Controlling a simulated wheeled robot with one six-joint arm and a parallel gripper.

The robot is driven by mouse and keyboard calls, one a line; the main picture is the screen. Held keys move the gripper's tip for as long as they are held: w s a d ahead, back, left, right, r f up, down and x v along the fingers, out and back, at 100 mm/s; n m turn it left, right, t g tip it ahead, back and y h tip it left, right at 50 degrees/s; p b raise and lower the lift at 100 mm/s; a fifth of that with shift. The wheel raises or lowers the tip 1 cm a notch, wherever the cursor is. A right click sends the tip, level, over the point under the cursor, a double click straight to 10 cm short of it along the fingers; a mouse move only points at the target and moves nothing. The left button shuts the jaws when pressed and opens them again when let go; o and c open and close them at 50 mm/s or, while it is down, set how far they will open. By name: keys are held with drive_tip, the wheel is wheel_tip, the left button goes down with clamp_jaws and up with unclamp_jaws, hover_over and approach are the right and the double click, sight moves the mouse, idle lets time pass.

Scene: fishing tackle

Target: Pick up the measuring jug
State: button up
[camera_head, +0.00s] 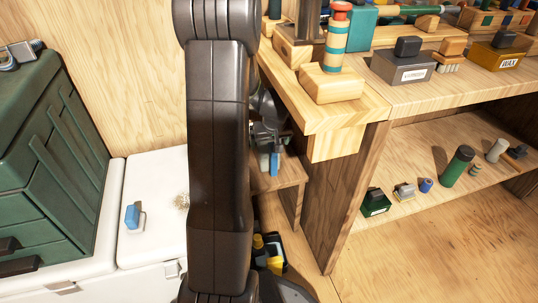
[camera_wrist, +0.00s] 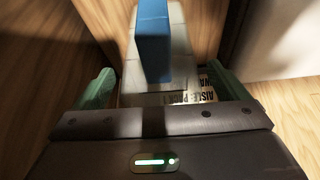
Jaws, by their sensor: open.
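No thing is plainly recognisable as a measuring jug. In the wrist view, a blue upright piece (camera_wrist: 153,40) rises from a pale grey, block-patterned body (camera_wrist: 182,62) in front of my gripper (camera_wrist: 160,88). I cannot tell if this is the jug. The two green fingers stand wide apart, one on each side of the grey body, and I see no grip on it. In the head view, a blue piece (camera_head: 274,164) shows just below my gripper, beside the wooden bench; my arm hides much of that spot.
A small blue object (camera_head: 132,215) sits on a white lid (camera_head: 155,166) at left, beside a green cabinet (camera_head: 45,150). The wooden bench (camera_head: 425,95) at right carries blocks and boxes, with several small items on its lower shelf (camera_head: 420,165). Yellow and black items (camera_head: 268,250) lie low near my arm.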

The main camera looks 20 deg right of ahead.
drive_tip(key=shift+w+d+f, duration=0.1)
drive_tip(key=shift+w+f, duration=0.2)
drive_tip(key=shift+w, duration=0.2)
drive_tip(key=shift+w+f, duration=0.25)
drive_tip(key=shift+w, duration=0.2)
drive_tip(key=c, duration=1.8)
drive_tip(key=shift+r, duration=0.15)
